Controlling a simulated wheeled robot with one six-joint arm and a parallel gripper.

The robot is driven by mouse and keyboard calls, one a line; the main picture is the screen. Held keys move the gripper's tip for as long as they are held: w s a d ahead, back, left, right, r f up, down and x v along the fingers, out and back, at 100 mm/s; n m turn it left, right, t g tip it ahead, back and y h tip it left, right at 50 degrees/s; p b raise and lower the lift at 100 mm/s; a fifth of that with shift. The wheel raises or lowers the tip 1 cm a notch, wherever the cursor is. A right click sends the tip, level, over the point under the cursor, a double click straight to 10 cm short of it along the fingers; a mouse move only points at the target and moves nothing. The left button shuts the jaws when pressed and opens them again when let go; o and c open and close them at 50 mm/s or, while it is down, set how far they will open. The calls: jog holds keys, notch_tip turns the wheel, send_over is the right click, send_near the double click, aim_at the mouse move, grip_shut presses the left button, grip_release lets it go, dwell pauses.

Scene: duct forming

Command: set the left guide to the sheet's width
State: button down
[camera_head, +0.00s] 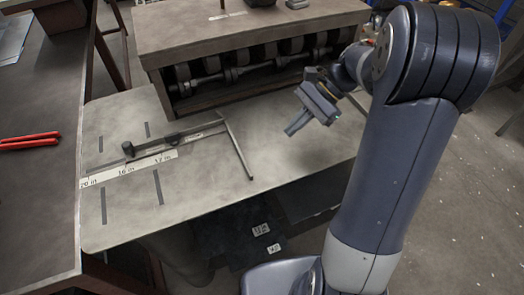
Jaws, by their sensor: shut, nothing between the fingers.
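A thin metal guide bar (238,150) lies across the pale feed table (125,215), left of my gripper. A rod runs left from it to a dark knob (128,148) by the white scale (100,178), marked 20 in, 16 in and 12 in. The knob stands close to the 16 in mark. My gripper (291,130) is shut and empty. It hangs above the right part of the table, apart from the bar. I see no second guide. Pale sheets (12,40) lie at the far left; I cannot tell whether one is the task's sheet.
The roller machine (240,65) stands along the table's back edge. A dark bench (40,200) with red-handled tools (30,141) is at the left. My arm hides the table's right side. The table's front middle is clear.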

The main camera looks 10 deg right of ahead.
aim_at(246, 163)
jog(key=m, duration=0.1)
jog(key=d+m, duration=0.1)
jog(key=shift+w+f+m, duration=0.1)
jog(key=shift+w+m, duration=0.1)
jog(key=shift+m, duration=0.2)
jog(key=x, duration=1)
jog(key=shift+s, duration=0.1)
jog(key=a, duration=0.1)
jog(key=s+a, duration=0.1)
jog(key=a, duration=0.1)
jog(key=shift+a+r+p, duration=0.15)
jog(key=shift+r+p, duration=0.1)
jog(key=shift+p, duration=0.15)
jog(key=shift+a, duration=0.35)
jog(key=shift+s+a, duration=0.15)
jog(key=shift+a, duration=0.4)
